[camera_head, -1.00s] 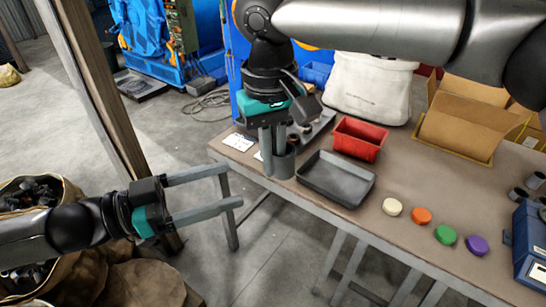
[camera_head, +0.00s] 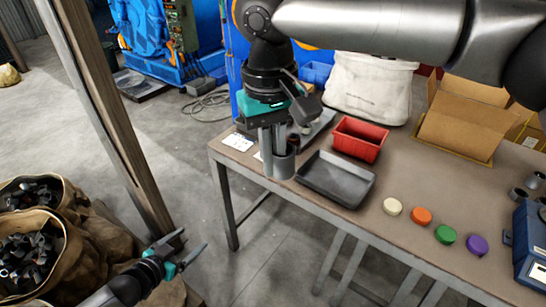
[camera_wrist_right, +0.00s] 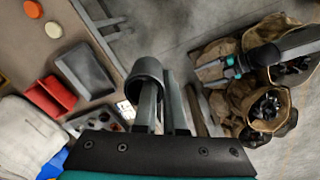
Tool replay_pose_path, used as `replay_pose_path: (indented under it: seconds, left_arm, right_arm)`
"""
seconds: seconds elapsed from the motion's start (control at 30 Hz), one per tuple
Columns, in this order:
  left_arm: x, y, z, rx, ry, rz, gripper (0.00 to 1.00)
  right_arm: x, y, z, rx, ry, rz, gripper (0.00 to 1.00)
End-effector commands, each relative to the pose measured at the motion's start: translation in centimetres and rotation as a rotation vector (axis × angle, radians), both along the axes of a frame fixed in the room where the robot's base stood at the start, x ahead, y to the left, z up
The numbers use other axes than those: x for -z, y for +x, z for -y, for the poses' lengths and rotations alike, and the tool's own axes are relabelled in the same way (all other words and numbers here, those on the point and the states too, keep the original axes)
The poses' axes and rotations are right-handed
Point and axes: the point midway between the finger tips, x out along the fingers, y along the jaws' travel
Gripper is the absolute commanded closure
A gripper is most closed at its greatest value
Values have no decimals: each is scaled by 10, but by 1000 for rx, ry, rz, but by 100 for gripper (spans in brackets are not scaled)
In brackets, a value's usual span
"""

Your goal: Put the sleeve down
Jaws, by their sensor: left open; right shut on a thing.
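My right gripper (camera_head: 274,160) is shut on the sleeve (camera_head: 283,165), a short dark grey hollow cylinder, at the left end of the workbench (camera_head: 385,238). In the right wrist view the sleeve (camera_wrist_right: 146,72) sits at the fingertips with its open end showing. I cannot tell whether it touches the bench. The shallow grey tray (camera_head: 337,180) is just right of it. My left gripper (camera_head: 188,254) is open and empty, low over the floor left of the bench; it also shows in the right wrist view (camera_wrist_right: 217,70).
A red bin (camera_head: 360,139), a white bag (camera_head: 368,88) and an open cardboard box (camera_head: 466,125) stand farther back on the bench. White, orange, green and purple discs (camera_head: 446,235) lie near the front edge. A blue case (camera_head: 528,245) is at right. Sacks (camera_head: 40,245) stand at left.

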Motion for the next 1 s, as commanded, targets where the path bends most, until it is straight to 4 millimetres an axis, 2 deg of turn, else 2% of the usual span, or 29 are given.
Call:
replay_pose_path:
  seconds: [0.03, 0.2, 0.37, 0.5, 0.63, 0.8, 0.9, 1.0]
  left_arm:
    - [27, -14, -3, -39, 14, -54, 17]
    - [102, -69, -13, -137, 73, -231, 17]
    - [161, -133, -10, -200, 115, -405, 17]
    - [203, -197, 1, -233, 141, -560, 17]
    - [233, -259, 18, -250, 157, -703, 17]
    - [257, -331, 43, -253, 167, -865, 17]
    - [264, -363, 56, -247, 171, -934, 17]
    - [267, -384, 64, -243, 172, -980, 17]
  right_arm:
    - [-1, 0, 0, 0, 0, 1, 100]
    - [-1, 0, 0, 0, 0, 1, 100]
    - [-1, 0, 0, 0, 0, 1, 100]
    - [-1, 0, 0, 0, 0, 1, 100]
    - [-1, 0, 0, 0, 0, 1, 100]
    - [-1, 0, 0, 0, 0, 1, 100]
    - [-1, 0, 0, 0, 0, 1, 100]
    - [-1, 0, 0, 0, 0, 1, 100]
